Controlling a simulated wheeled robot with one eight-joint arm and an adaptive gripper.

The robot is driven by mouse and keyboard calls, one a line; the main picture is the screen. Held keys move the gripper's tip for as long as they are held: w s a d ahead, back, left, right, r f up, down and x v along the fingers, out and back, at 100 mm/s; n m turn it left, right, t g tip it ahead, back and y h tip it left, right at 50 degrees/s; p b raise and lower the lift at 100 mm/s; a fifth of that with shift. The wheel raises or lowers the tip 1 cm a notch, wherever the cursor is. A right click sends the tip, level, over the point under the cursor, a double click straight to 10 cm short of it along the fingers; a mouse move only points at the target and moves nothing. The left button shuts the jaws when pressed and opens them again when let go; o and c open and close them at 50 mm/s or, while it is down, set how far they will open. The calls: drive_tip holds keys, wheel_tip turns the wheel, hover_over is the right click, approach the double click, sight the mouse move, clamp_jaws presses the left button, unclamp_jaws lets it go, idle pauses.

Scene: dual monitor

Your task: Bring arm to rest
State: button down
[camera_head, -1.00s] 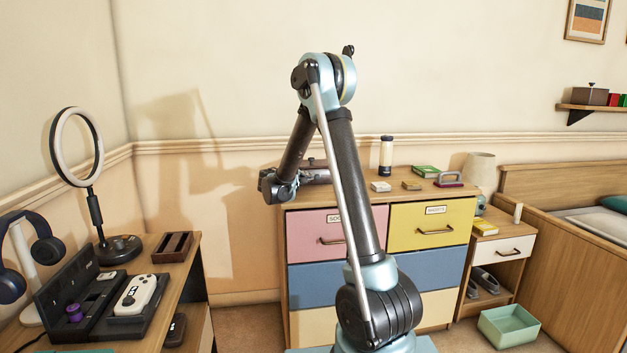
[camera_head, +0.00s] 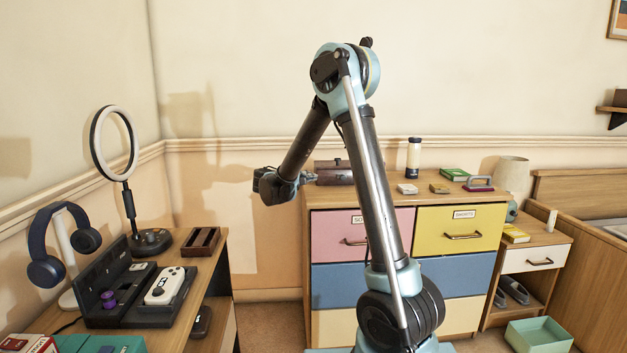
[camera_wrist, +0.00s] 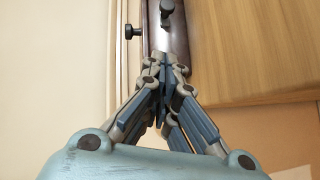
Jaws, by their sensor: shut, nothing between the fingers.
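My arm stands in the middle of the head view, with its upper links raised and its forearm bent down to the left. The wrist end hangs just left of the dresser (camera_head: 405,283). In the wrist view my gripper (camera_wrist: 164,76) has its fingers together, with nothing held between them. Past the fingertips lies a long dark brown thing with dark knobs; I cannot tell whether the tips touch it. The fingers are hard to make out there.
On the left, a desk holds a ring light (camera_head: 114,145), headphones (camera_head: 48,268) and a white controller (camera_head: 165,286). The dresser top bears a bottle (camera_head: 414,158) and several small items. A nightstand (camera_head: 530,258) and green bin (camera_head: 539,335) stand right. Open floor lies between desk and dresser.

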drive_tip(key=shift+s, duration=0.1)
idle(0.3)
